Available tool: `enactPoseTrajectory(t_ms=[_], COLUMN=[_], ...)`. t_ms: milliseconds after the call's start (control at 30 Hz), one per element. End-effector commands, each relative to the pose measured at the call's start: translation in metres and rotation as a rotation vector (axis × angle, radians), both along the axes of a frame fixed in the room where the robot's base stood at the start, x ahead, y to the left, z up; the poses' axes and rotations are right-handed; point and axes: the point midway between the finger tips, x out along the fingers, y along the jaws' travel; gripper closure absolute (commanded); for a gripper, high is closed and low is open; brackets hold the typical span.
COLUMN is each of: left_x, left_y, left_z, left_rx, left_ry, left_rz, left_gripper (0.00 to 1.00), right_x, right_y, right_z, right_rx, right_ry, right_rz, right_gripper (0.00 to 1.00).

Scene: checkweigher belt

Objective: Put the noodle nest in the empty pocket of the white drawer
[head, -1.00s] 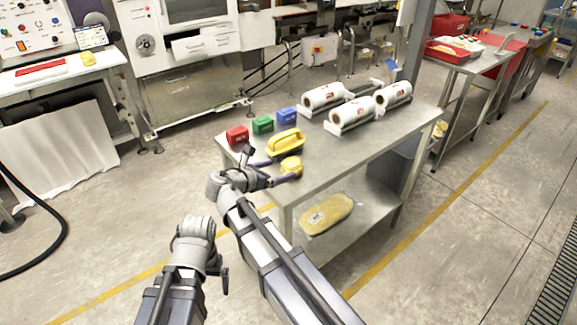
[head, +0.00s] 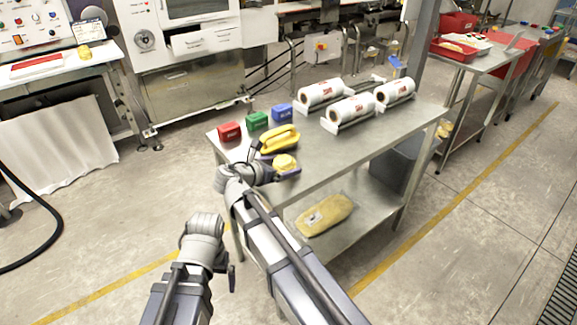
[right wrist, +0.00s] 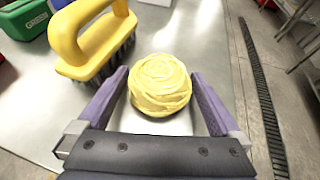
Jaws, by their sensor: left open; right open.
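The noodle nest (head: 285,162) is a round, pale yellow coil on the near part of the steel table. It also shows in the right wrist view (right wrist: 160,84), centred between the purple fingers. My right gripper (right wrist: 157,108) is open, with one finger on each side of the nest; a gap shows on both sides. In the head view my right gripper (head: 274,170) is at the nest. My left gripper (head: 231,278) hangs low, clear of the table. A white drawer (head: 188,45) stands out from the white machine at the back; its pockets cannot be made out.
A yellow-handled brush (head: 281,139) lies close beside the nest. Red (head: 229,131), green (head: 257,120) and blue (head: 283,112) boxes stand behind it. White film rolls (head: 352,108) occupy the table's far side. A noodle bag (head: 324,214) lies on the lower shelf.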

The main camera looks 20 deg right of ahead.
Motion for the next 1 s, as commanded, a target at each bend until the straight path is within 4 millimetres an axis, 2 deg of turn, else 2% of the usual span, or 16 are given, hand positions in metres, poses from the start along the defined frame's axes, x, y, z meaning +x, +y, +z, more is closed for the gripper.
enactPoseTrajectory(t_ms=[67,667,1000], left_x=[-0.0002,-0.0001,-0.0001], left_y=[0.0002,0.0001,0.0001], left_z=[0.0005,0.0005,0.0031], left_rx=[0.0,0.0,0.0], left_ry=[0.0,0.0,0.0], left_rz=[0.0,0.0,0.0], left_gripper=[0.0,0.0,0.0], right_x=[-0.0002,-0.0003,-0.0002], right_y=[0.0001,0.0001,0.0001], right_z=[0.0005,0.0004,0.0031], right_rx=[0.0,0.0,0.0], right_ry=[0.0,0.0,0.0], right_rz=[0.0,0.0,0.0], right_gripper=[0.0,0.68,0.69])
